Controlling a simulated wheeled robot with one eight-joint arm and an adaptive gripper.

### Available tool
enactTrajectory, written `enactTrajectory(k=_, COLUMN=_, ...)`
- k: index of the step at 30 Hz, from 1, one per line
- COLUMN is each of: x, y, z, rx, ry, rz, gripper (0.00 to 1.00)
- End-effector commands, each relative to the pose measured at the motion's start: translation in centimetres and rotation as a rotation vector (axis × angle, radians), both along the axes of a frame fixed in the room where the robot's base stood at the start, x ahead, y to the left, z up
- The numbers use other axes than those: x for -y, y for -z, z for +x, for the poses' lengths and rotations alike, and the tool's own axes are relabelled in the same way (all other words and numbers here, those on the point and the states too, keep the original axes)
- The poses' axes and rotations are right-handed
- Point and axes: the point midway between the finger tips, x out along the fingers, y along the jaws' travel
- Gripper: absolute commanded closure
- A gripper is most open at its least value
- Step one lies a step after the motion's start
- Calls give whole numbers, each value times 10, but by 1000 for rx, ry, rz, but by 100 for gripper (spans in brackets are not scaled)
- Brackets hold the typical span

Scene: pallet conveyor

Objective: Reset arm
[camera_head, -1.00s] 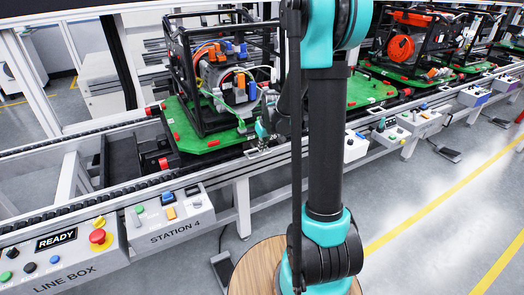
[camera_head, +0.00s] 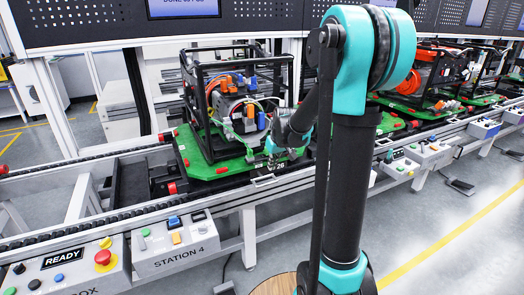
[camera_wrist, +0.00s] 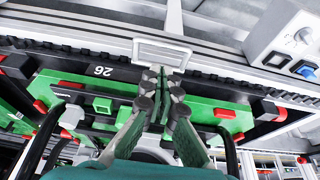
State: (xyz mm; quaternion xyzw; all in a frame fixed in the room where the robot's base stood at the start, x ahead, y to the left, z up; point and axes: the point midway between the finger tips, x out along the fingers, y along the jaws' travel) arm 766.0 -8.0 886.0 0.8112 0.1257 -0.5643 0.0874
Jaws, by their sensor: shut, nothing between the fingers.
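My gripper (camera_wrist: 160,82) shows in the wrist view with its fingertips together and nothing between them. It is over the edge of the green pallet (camera_wrist: 235,118), close to a light grey bracket (camera_wrist: 163,52) on the conveyor rail. I cannot tell whether it touches the bracket. In the head view my gripper (camera_head: 271,160) is at the front right corner of the green pallet (camera_head: 205,168), partly hidden by my arm. A black-framed unit with coloured parts (camera_head: 232,105) stands on that pallet.
The Station 4 box (camera_head: 175,247) and the line box (camera_head: 75,272), with its READY display and red button (camera_head: 103,257), are along the front of the conveyor. More pallets with framed units (camera_head: 420,75) stand to the right. A dark panel (camera_head: 90,28) spans above.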

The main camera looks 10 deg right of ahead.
Motion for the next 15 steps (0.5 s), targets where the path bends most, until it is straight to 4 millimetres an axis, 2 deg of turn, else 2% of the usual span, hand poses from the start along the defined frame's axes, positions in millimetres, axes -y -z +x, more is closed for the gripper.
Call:
enactTrajectory(k=5, x=7, y=0, z=-51, rx=0, ry=52, rz=-1, gripper=100)
enactTrajectory(k=10, x=16, y=7, z=-124, rx=3, ry=133, rz=0, gripper=100)
enactTrajectory(k=15, x=24, y=24, z=-195, rx=7, ry=211, rz=3, gripper=100)
